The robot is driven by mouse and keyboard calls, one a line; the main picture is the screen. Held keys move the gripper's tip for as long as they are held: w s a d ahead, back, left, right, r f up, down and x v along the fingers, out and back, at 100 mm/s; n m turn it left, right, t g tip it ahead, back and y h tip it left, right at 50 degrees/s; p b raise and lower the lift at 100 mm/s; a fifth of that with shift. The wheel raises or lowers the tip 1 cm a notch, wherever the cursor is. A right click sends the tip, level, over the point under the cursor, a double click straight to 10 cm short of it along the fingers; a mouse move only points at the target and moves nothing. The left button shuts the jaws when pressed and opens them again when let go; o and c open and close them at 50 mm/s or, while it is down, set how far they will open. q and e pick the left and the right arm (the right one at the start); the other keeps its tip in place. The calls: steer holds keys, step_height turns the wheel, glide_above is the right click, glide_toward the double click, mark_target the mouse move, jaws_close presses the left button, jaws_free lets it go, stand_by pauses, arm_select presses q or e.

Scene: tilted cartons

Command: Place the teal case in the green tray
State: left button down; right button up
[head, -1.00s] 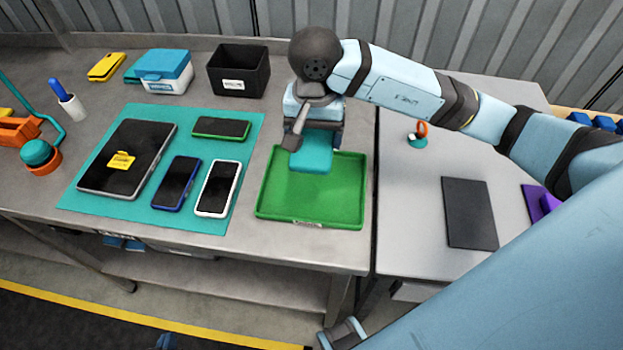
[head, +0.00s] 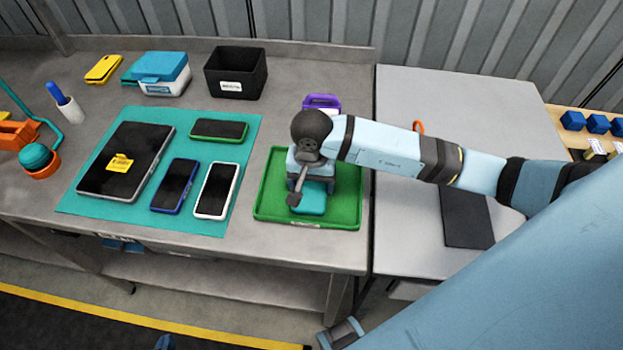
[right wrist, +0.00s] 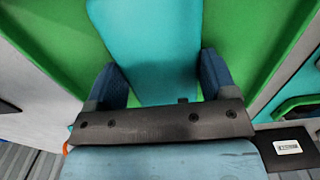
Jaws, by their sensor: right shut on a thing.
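The teal case (head: 311,203) is in my right gripper (head: 309,190), low over the front middle of the green tray (head: 264,208). In the right wrist view, the teal case (right wrist: 150,55) lies between the two fingers of the right gripper (right wrist: 165,82), which is shut on it. The green tray (right wrist: 235,45) shows on both sides of it. The gripper hides part of the case, and I cannot tell whether the case touches the tray floor. Small parts of my own body show at the bottom edge of the head view; my left gripper's jaws cannot be made out.
Left of the tray, a teal mat (head: 130,212) holds a tablet (head: 125,160) and several phones. Behind stand a black bin (head: 236,72), a blue-lidded box (head: 162,74) and a purple object (head: 322,103). A dark flat panel (head: 466,218) lies on the right table.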

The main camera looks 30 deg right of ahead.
mark_target(311, 184)
steer(key=shift+f+b, duration=0.25)
steer(key=shift+b, duration=0.05)
steer(key=o, duration=0.9)
steer(key=shift+r, duration=0.1)
steer(key=shift+r+p, duration=0.2)
steer(key=shift+p, duration=0.15)
steer(key=shift+r+b, duration=0.55)
steer(key=shift+r, duration=5.45)
